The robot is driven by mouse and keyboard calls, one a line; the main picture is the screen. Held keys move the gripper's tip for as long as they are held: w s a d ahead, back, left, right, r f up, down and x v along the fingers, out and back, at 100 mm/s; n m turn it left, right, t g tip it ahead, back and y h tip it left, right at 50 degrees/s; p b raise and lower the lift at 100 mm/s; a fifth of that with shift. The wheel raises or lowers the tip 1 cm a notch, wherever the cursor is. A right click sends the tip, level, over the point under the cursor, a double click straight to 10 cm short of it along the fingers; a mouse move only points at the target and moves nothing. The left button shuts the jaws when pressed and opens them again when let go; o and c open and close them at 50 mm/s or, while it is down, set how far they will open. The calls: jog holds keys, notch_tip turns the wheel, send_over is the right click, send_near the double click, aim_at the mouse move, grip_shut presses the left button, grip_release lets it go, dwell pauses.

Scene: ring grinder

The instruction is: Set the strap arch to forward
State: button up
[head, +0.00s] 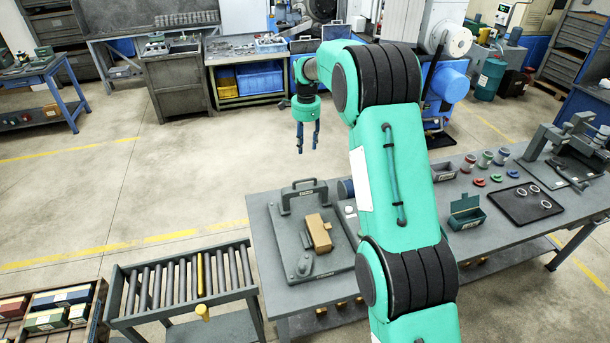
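A dark grey arch (304,182), which looks like the strap arch, stands at the back edge of a grey base plate (328,262) on the workbench. A tan block (318,232) lies on the plate in front of the arch. A small grey lever or knob (304,264) is near the plate's front left. My gripper (307,148) hangs pointing down, above and behind the arch in the picture, apart from it. Its two blue fingers are spread with a gap and nothing between them.
My arm hides the middle of the workbench (480,252). To the right are a green open box (467,214), a dark tray with rings (526,203) and several small coloured pots. A roller stand (185,285) is at front left. The floor behind the bench is clear.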

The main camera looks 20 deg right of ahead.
jog(key=m+p, duration=0.2)
send_over(305, 180)
notch_tip(305, 180, down, 7)
jog(key=shift+w+f+g, duration=0.15)
jog(key=shift+g, duration=0.15)
jog(key=shift+f, duration=0.15)
jog(key=shift+f+p, duration=0.85)
jog(key=shift+f, duration=5.95)
jog(key=shift+c, duration=0.2)
grip_shut()
